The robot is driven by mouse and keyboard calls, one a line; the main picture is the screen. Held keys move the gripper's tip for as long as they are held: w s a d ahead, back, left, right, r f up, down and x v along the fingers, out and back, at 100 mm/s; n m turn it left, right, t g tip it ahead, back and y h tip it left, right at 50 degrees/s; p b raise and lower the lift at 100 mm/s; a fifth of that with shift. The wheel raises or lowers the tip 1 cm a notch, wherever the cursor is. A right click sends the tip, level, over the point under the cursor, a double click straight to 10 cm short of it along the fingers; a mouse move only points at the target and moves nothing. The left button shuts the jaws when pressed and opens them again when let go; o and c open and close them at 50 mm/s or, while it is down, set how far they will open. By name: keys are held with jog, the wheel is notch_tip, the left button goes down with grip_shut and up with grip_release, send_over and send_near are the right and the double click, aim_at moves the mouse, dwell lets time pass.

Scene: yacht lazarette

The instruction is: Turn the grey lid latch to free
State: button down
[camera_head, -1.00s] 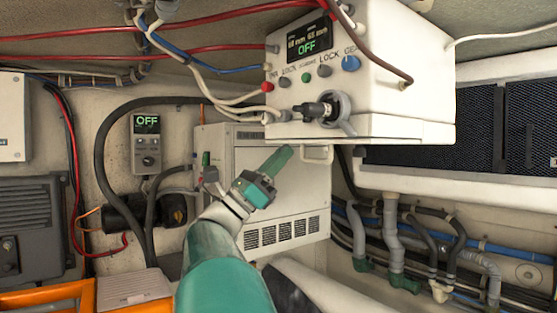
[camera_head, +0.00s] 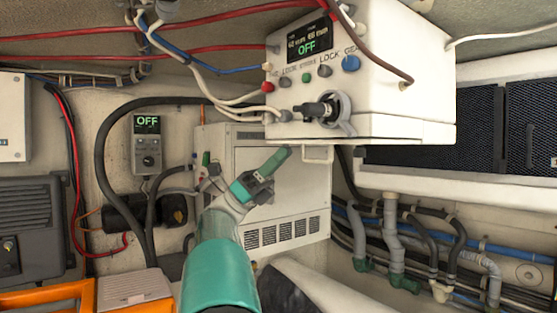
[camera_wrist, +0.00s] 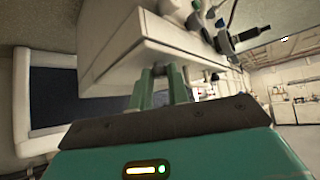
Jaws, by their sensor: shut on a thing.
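The white control box (camera_head: 400,75) hangs at the upper middle, with an "OFF" display and a row of knobs. The small grey lid latch (camera_head: 285,143) is at the lower left edge of its front, just above my fingertips and partly hidden. My gripper (camera_head: 278,157) reaches up to it from below left, its green fingers shut on the latch. In the wrist view my two fingers (camera_wrist: 160,75) point up to the lower edge of the box (camera_wrist: 130,48). The latch between them is too small to read its angle.
A white loop handle (camera_head: 317,154) hangs under the box just right of my fingers. A black plug (camera_head: 313,109) sticks out of the box front above. A vented white cabinet (camera_head: 290,205) stands behind my gripper. Hoses and pipes (camera_head: 395,235) run at lower right.

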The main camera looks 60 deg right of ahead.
jog(key=m+t+y, duration=0.2)
jog(key=m+y, duration=0.1)
jog(key=y, duration=0.4)
jog(key=d+m+t+y, duration=0.1)
jog(key=m+y, duration=0.3)
jog(key=y, duration=0.4)
jog(key=m+t+y, duration=0.3)
jog(key=y, duration=0.4)
jog(key=shift+d, duration=0.15)
jog(key=shift+s+m+t+y, duration=0.1)
jog(key=shift+m+t+y, duration=0.2)
jog(key=shift+t+y, duration=0.15)
jog(key=c, duration=1.3)
grip_release()
jog(key=shift+c, duration=0.2)
jog(key=v, duration=0.7)
jog(key=shift+f, duration=0.2)
jog(key=shift+d, duration=0.1)
